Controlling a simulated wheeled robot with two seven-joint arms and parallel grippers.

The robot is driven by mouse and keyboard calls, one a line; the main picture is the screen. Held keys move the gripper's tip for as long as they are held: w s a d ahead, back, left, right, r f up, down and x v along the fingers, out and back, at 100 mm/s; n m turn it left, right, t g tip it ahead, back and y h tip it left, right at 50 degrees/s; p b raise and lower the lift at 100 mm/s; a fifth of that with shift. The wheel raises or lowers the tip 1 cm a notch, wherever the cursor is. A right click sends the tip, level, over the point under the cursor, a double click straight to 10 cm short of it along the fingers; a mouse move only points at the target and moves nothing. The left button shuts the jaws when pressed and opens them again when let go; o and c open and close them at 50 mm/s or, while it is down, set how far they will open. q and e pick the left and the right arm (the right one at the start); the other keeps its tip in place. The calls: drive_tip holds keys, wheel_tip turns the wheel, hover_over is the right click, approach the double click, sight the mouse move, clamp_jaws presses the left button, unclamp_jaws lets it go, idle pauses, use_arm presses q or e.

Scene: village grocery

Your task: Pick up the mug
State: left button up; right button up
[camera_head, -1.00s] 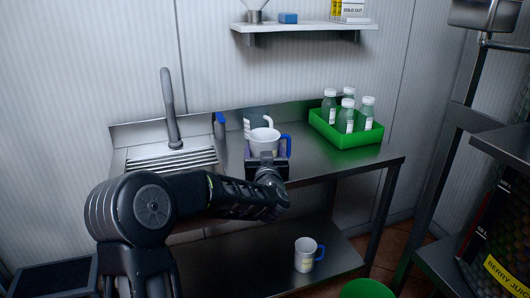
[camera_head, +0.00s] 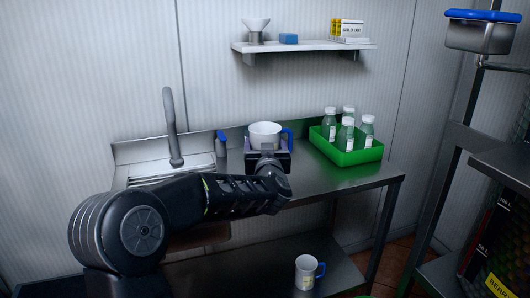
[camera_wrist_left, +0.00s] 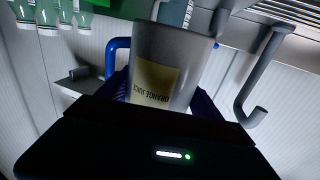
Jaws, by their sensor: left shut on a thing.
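A white mug with a blue handle (camera_head: 264,134) is in my left gripper (camera_head: 268,158), above the steel counter in the head view. In the left wrist view the same mug (camera_wrist_left: 172,62) shows a yellowish "ORANGE JUICE" label, with its blue handle at the left. The blue fingers of my left gripper (camera_wrist_left: 165,95) are shut on its sides. A second white mug with a blue handle (camera_head: 305,273) stands upright on the lower shelf. My right gripper is out of view.
A green crate (camera_head: 360,156) with several bottles (camera_head: 347,133) stands on the counter to the right. A tap (camera_head: 172,120) and sink are at the left. A wall shelf (camera_head: 305,47) hangs above.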

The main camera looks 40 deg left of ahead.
use_arm(q)
drive_tip(key=shift+r, duration=0.95)
drive_tip(key=s+d+f+m+t+h, duration=0.1)
drive_tip(key=s+d+f+m+h, duration=0.1)
drive_tip(key=d+f+h, duration=0.3)
drive_tip(key=s+d+f+m+t+h, duration=0.1)
drive_tip(key=d+f+m+h, duration=0.3)
drive_tip(key=d, duration=1)
drive_tip(key=s+d+f+m+t+h, duration=0.1)
drive_tip(key=d+f+m+h, duration=0.4)
drive_tip(key=d, duration=0.5)
drive_tip(key=s+h, duration=0.1)
drive_tip(key=h, duration=0.1)
drive_tip(key=shift+s+d+f+h, duration=0.2)
drive_tip(key=shift+s+f+h, duration=0.1)
drive_tip(key=shift+s+h, duration=0.1)
drive_tip(key=shift+a, duration=0.1)
